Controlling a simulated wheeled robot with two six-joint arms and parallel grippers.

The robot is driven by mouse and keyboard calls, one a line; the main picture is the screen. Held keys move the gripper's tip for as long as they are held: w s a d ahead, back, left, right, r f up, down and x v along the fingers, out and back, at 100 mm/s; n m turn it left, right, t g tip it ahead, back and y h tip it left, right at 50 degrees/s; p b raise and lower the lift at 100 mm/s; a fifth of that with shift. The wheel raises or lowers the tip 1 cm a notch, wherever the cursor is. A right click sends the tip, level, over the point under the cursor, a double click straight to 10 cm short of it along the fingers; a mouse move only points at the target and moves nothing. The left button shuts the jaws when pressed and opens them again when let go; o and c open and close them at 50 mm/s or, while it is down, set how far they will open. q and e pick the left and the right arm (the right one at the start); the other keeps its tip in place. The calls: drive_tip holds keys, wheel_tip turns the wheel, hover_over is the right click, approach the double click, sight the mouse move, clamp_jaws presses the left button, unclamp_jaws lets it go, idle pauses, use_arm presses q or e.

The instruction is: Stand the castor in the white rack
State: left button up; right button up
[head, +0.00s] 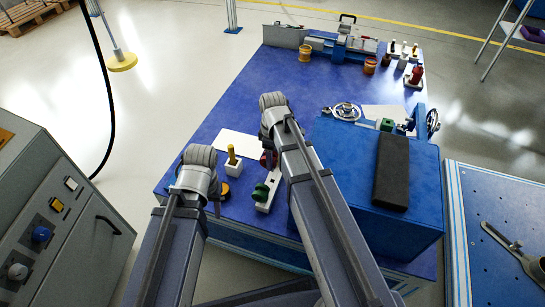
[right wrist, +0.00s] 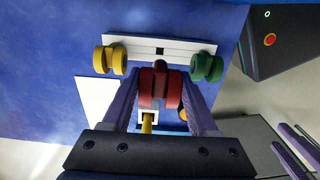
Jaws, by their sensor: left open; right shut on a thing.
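A red castor (right wrist: 160,90) is held between the fingers of my right gripper (right wrist: 160,96), its dark stem end pointing towards the rack; the castor shows only partly in the head view (head: 267,160). The white rack (right wrist: 140,43) lies just beyond it, with a dark slot in its middle uncovered. A yellow castor (right wrist: 110,60) and a green castor (right wrist: 207,67) stand at its two ends. In the head view the rack (head: 266,205) and green castor (head: 261,191) show beside my right arm, which hides the rest. My left gripper (head: 214,195) is open, its fingers mostly hidden.
A white block with a yellow peg (head: 232,160) and an orange disc (head: 224,188) are close to my left gripper. A large blue box (head: 345,160) with a dark pad (head: 391,172) stands to the right.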

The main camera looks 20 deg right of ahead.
drive_tip(key=shift+f+b, duration=2.1)
drive_tip(key=shift+f, duration=0.25)
drive_tip(key=shift+f+b, duration=1.7)
drive_tip(key=o, duration=1.3)
drive_tip(key=shift+o, duration=0.2)
wheel_tip(320, 180, up, 8)
drive_tip(key=p, duration=0.8)
